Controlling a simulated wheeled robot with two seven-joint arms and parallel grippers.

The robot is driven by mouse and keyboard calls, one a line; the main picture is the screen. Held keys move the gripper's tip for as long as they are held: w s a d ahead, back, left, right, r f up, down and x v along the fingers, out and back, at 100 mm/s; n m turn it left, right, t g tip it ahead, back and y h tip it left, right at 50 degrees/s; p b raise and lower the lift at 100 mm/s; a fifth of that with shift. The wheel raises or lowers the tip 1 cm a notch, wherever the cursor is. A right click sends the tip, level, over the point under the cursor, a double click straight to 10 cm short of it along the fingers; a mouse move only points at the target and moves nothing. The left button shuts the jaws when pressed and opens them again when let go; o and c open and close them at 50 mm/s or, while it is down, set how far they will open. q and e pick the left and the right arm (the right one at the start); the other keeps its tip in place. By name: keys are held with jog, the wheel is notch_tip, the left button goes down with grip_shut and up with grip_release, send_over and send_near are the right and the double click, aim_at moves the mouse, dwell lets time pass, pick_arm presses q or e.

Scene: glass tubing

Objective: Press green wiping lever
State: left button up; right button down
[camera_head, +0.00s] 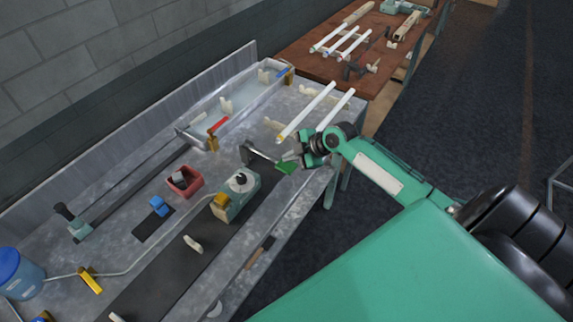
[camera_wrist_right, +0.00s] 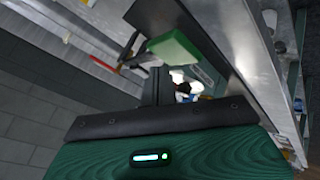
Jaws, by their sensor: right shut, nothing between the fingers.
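The green wiping lever (camera_head: 287,167) has a flat green pad on a metal bracket near the right edge of the grey bench. In the right wrist view its green pad (camera_wrist_right: 178,47) shows large, just beyond the gripper. My right gripper (camera_head: 297,156) is shut and empty, close beside the pad in the head view. I cannot tell whether it touches the pad. In the wrist view the dark closed fingers (camera_wrist_right: 160,86) point toward the pad. My left gripper is not in view.
A green and cream device with a dark knob (camera_head: 241,182) stands left of the lever. A red box (camera_head: 184,181) and a blue block (camera_head: 158,206) sit farther left. White tubes (camera_head: 307,112) lie behind the gripper. A clear trough (camera_head: 225,107) runs along the back.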

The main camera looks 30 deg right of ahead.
aim_at(294, 167)
jog(key=shift+f, duration=0.1)
jog(key=shift+f+b, duration=0.35)
jog(key=shift+f+b, duration=1.8)
jog(key=shift+f, duration=0.5)
dwell(2.0)
dwell(0.5)
jog(key=shift+r+p, duration=1.85)
jog(key=shift+r, duration=0.9)
notch_tip(294, 167, up, 5)
jog(key=p, duration=0.3)
